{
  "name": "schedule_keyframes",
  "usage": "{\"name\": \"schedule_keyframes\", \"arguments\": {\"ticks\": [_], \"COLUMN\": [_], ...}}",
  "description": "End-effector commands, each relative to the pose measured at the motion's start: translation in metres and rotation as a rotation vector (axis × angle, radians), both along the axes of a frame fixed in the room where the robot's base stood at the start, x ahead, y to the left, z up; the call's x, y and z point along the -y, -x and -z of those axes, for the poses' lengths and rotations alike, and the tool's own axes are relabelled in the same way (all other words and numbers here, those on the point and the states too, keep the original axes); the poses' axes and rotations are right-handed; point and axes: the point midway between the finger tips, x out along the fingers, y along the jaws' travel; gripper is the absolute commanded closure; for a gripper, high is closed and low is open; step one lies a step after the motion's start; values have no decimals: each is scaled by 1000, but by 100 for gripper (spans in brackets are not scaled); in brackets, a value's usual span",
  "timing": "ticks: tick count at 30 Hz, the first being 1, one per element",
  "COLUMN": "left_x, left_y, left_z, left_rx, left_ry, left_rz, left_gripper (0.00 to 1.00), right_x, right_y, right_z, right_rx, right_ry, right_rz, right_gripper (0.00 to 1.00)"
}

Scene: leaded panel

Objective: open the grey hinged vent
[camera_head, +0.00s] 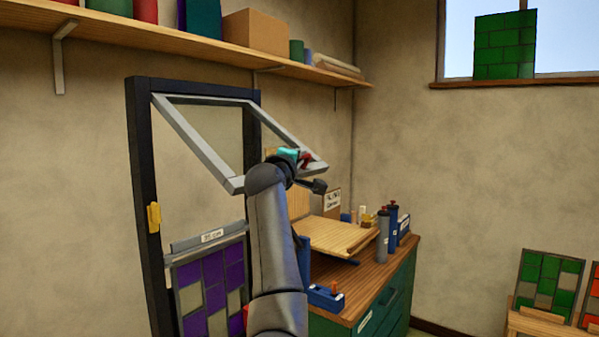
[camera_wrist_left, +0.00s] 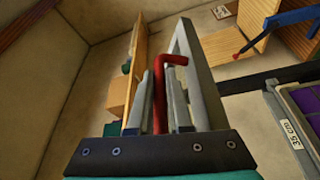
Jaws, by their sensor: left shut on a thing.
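The grey hinged vent (camera_head: 190,137) is a rectangular frame in the upper part of a dark frame (camera_head: 140,185). Its top edge is at the dark frame and its lower edge stands well out towards me, so the vent is tilted open. My left gripper (camera_head: 304,160) is at the right end of the vent's lower edge, shut on the red handle (camera_head: 307,157). In the left wrist view, the red handle (camera_wrist_left: 160,90) stands between my two fingers, beside the vent's grey bar (camera_wrist_left: 198,75). My arm hides part of the lower edge. My right gripper is out of view.
A purple leaded panel (camera_head: 210,285) with a label fills the lower opening. A yellow catch (camera_head: 154,217) sits on the left post. A green cabinet (camera_head: 385,300) with bottles and a wooden board stands right of my arm. A shelf (camera_head: 200,45) runs above.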

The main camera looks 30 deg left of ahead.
Motion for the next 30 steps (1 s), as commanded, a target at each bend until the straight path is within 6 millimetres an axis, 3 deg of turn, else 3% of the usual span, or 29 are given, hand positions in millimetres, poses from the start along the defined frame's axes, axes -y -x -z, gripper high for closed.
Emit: {"name": "schedule_keyframes", "arguments": {"ticks": [1, 7, 23, 24, 30], "left_x": [1, 6, 4, 4, 6], "left_y": [2, 3, 5, 5, 3], "left_z": [-17, -33, -39, -39, -37], "left_rx": [15, 10, 9, 10, 5], "left_ry": [14, 65, 82, 82, 84], "left_rz": [-3, -6, -13, -14, -9], "left_gripper": [100, 100, 100, 78, 56], "right_x": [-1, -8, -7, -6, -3], "right_y": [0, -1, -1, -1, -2], "right_z": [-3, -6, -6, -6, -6], "right_rx": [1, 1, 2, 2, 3], "right_ry": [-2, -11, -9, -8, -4], "right_rz": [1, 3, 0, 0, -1], "right_gripper": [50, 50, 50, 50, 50]}}
